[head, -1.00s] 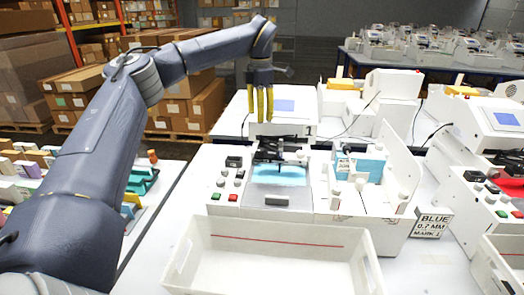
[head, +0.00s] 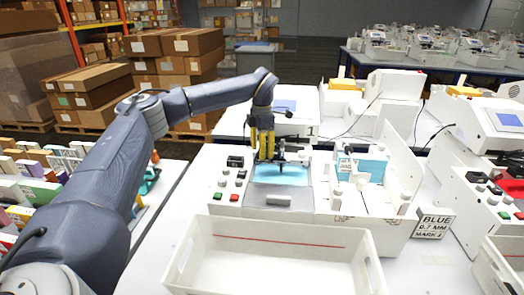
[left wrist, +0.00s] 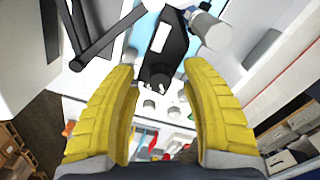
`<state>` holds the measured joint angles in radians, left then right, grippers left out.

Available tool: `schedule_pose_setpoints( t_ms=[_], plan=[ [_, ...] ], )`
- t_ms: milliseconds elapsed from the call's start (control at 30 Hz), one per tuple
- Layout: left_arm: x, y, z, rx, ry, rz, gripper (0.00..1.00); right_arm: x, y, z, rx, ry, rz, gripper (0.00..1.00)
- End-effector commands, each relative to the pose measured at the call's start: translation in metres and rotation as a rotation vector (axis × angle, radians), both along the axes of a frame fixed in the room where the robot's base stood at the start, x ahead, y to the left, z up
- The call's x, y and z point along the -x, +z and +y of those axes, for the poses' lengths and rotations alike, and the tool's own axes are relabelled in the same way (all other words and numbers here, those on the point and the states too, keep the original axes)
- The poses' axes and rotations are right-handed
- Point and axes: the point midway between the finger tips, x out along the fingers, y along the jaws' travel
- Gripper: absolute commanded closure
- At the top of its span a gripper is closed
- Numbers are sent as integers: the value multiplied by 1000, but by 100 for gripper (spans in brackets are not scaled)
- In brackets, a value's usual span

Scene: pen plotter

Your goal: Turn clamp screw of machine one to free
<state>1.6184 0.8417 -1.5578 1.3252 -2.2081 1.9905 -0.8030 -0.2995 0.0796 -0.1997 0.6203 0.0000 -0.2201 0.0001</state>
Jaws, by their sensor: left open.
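Machine one (head: 322,200) is a white plotter with a "1" plate at its back and a light-blue sheet (head: 283,175) on its bed. Its dark pen carriage (head: 282,157) stands over the sheet. My left gripper (head: 262,156) points down at the carriage, its yellow fingers open and apart. In the left wrist view the black carriage (left wrist: 160,62) lies beyond and between the open fingertips (left wrist: 160,75), with nothing gripped. A grey cylinder (left wrist: 210,32) juts from the carriage side; I cannot tell whether it is the clamp screw. My right gripper is not in view.
An empty white tray (head: 275,262) stands in front of the machine. A sign (head: 431,223) reads "BLUE 0.7 MM MARK 1". A second plotter (head: 487,190) is at the right. Green and red buttons sit on the machine's front left. Coloured boxes (head: 40,190) fill the left table.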

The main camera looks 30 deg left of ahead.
Motion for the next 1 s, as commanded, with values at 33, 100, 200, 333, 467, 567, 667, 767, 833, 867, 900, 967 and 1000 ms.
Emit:
schedule_pose_setpoints(
  t_ms=[33, 100, 200, 333, 467, 567, 667, 767, 833, 867, 900, 967, 1000],
  plan=[
    [0, -1, 0, 0, 0, 0, 54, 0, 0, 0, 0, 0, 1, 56],
    [0, -2, 0, 0, 0, -1, 54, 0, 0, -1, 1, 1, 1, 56],
    [0, -2, 0, 0, 0, -1, 54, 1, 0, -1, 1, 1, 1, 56],
    [0, -2, 0, 0, -1, -1, 54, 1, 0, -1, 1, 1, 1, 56],
    [0, -2, 0, 0, -1, -1, 63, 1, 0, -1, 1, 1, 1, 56],
    [0, -2, 0, 0, -1, -1, 74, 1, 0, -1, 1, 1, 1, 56],
    [0, -2, 0, 0, -1, -1, 86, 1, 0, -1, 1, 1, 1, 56],
    [0, -2, 0, 0, -1, -1, 98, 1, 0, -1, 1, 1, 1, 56],
    [0, -2, 0, 0, -1, -1, 100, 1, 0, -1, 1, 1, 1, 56],
    [0, -2, 0, 0, -1, -1, 100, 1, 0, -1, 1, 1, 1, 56],
    [0, -2, 0, 1, 0, -1, 100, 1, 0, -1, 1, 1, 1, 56],
    [0, -2, 0, 1, 0, -1, 100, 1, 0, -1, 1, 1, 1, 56],
    [0, -2, 0, 0, 0, 0, 100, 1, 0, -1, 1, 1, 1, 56]
  ],
)
